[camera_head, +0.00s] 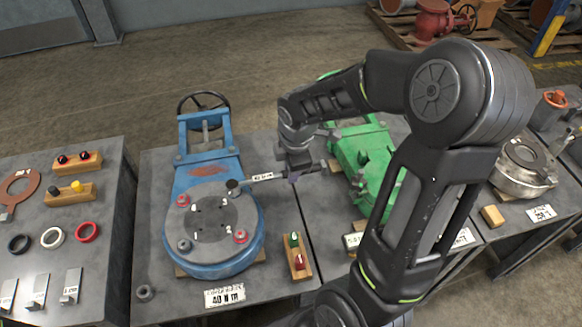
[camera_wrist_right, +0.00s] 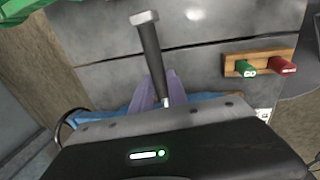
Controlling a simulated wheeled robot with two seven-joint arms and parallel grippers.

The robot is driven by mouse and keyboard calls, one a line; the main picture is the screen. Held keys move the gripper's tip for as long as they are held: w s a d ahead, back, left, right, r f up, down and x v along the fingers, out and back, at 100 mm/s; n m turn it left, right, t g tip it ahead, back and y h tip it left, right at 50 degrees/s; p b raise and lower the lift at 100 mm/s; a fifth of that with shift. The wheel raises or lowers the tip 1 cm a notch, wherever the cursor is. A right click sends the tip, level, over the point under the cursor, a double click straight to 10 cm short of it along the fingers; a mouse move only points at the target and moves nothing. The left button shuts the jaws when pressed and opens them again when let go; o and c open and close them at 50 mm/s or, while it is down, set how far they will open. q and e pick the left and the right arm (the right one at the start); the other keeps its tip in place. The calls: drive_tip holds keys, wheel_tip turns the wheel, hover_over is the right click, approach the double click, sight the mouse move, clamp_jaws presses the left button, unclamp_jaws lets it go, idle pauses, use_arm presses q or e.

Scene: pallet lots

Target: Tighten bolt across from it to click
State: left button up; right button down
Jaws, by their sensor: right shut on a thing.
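The blue valve (camera_head: 213,165) stands on the middle table with a round grey flange (camera_head: 212,217) on top. Two bolts, upper left (camera_head: 183,200) and lower right (camera_head: 240,236), show red. The lower left bolt (camera_head: 184,245) is dark grey. My right gripper (camera_head: 296,174) is shut on a wrench (camera_head: 262,178) right of the flange. The wrench's dark round head (camera_head: 232,187) is over the flange's upper right bolt position and hides it; contact is unclear. In the right wrist view, the wrench (camera_wrist_right: 150,52) stands between the purple fingers (camera_wrist_right: 160,92). My left gripper is out of view.
A wooden block with green and red buttons (camera_head: 297,256) stands right of the valve. A 40 N m card (camera_head: 225,296) and a loose nut (camera_head: 144,291) lie at the table front. A green valve (camera_head: 362,155) is to the right, partly behind my arm.

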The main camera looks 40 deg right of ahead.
drive_tip(key=shift+s+a, duration=0.15)
drive_tip(key=shift+s, duration=0.1)
idle(0.4)
drive_tip(key=shift+s+a+m, duration=0.15)
drive_tip(key=shift+s+m, duration=0.15)
drive_tip(key=shift+m, duration=0.1)
drive_tip(key=shift+w, duration=0.15)
drive_tip(key=shift+w+d+n+p, duration=0.35)
drive_tip(key=shift+w+n+p, duration=0.05)
drive_tip(key=shift+w+n, duration=0.2)
drive_tip(key=shift+r+p, duration=0.65)
drive_tip(key=shift+p, duration=0.15)
idle(2.3)
drive_tip(key=shift+r, duration=0.1)
